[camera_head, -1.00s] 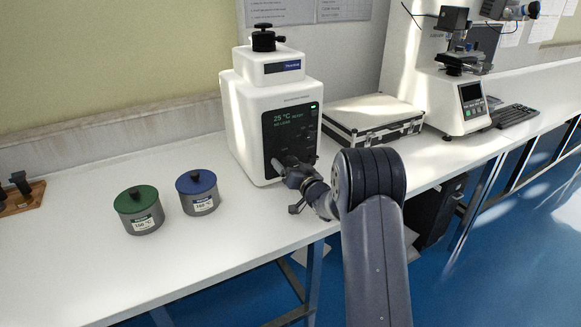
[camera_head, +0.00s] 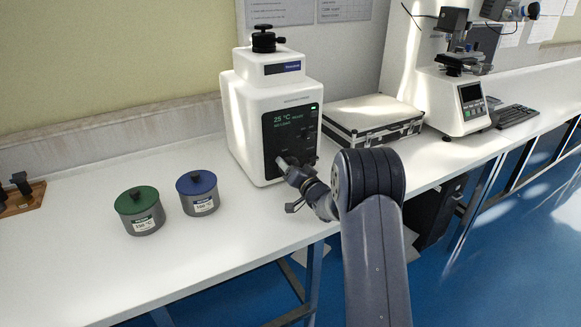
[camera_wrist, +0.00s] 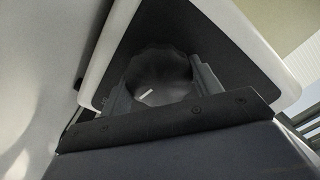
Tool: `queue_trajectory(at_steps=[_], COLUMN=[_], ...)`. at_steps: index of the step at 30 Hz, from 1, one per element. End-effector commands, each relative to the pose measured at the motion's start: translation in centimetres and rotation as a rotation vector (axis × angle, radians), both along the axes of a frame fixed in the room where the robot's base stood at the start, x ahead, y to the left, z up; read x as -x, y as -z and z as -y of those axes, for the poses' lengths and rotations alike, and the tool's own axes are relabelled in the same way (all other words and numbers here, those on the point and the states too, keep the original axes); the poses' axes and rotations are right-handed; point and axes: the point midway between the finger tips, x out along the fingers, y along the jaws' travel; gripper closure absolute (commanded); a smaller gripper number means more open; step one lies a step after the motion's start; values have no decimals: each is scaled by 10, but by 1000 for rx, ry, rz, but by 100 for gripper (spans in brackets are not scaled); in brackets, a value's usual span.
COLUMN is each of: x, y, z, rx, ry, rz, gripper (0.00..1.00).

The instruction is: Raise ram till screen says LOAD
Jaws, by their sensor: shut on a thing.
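The white tester (camera_head: 245,130) stands on the bench with a dark front panel. Its screen (camera_head: 290,122) shows green text, 25 °C with what looks like READY, and a smaller line beneath too blurred to read surely. My gripper (camera_head: 284,164) is at the lower part of this panel. In the wrist view, a round dark knob (camera_wrist: 160,72) with a short white mark sits between the two fingers of my gripper (camera_wrist: 162,88), which is shut on it. In the head view the knob is hidden behind the gripper. No ram can be told apart.
A green-lidded pot (camera_head: 137,200) and a blue-lidded pot (camera_head: 197,182) stand left of the tester. A silver case (camera_head: 372,120) lies to its right. Another tester (camera_head: 450,95) and a keyboard (camera_head: 517,117) are farther right. The bench front is clear.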

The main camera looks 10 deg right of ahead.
Motion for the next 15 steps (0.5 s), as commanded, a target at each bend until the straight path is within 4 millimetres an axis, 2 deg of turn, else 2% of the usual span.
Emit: queue_trajectory(at_steps=[6, 15], x=[0, 0], y=[-1, 0], z=[1, 1], rx=[-153, -190], ry=[0, 1], rz=[-50, -61], gripper=[62, 62])
